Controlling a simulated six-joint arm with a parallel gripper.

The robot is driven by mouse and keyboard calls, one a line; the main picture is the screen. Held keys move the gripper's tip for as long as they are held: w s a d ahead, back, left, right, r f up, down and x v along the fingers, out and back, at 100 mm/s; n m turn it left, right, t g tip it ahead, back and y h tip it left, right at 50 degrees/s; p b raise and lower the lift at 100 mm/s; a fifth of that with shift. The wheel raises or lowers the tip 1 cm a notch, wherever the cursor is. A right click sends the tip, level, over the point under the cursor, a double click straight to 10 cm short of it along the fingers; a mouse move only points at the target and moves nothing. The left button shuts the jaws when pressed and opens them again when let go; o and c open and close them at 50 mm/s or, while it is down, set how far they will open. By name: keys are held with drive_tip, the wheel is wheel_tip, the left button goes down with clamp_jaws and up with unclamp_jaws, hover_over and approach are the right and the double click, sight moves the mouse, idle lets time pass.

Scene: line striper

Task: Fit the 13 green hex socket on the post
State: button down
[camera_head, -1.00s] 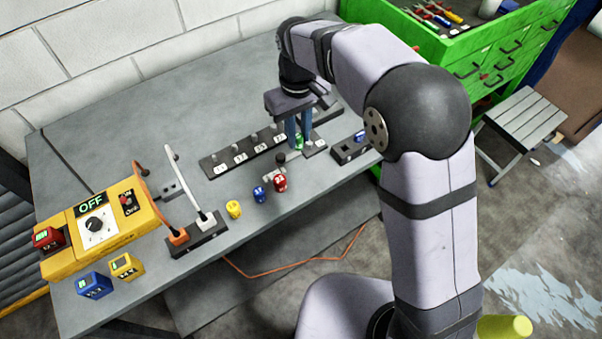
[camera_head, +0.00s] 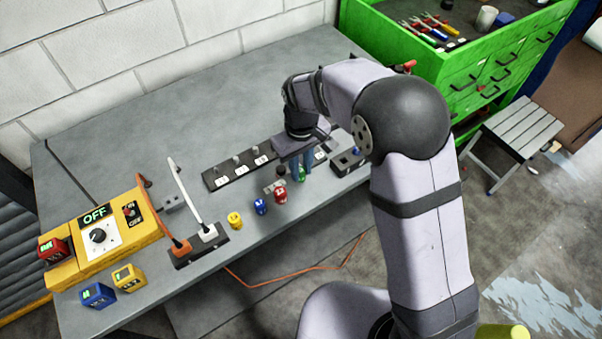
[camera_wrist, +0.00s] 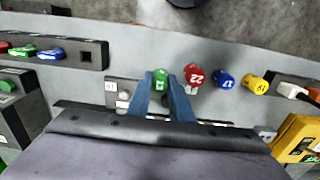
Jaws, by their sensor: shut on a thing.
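The green hex socket (camera_wrist: 174,86) is held between the two blue fingers of my gripper (camera_wrist: 168,98), with its numbered face toward the wrist camera. In the head view the green socket (camera_head: 301,174) shows at the fingertips of my gripper (camera_head: 301,167), low over the bench near its front edge. A small plate (camera_wrist: 112,87) with short round posts lies beside the left finger in the wrist view. The long dark rail (camera_head: 240,166) with posts and white number labels lies behind, partly hidden by my gripper. I cannot tell which post matches the socket.
Red (camera_head: 280,195), blue (camera_head: 260,207) and yellow (camera_head: 235,220) sockets stand in a row along the front of the bench (camera_head: 120,150). A dark block (camera_wrist: 75,57) with coloured sockets lies left in the wrist view. A yellow control box (camera_head: 110,235) stands at left.

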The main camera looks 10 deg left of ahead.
sight(301, 170)
drive_tip(key=shift+f+p, duration=0.65)
drive_tip(key=shift+f, duration=1.25)
drive_tip(key=shift+f, duration=0.2)
drive_tip(key=c, duration=1.6)
unclamp_jaws()
drive_tip(key=shift+r, duration=0.1)
wheel_tip(301, 170, up, 12)
drive_tip(key=b, duration=0.3)
drive_tip(key=shift+r, duration=0.15)
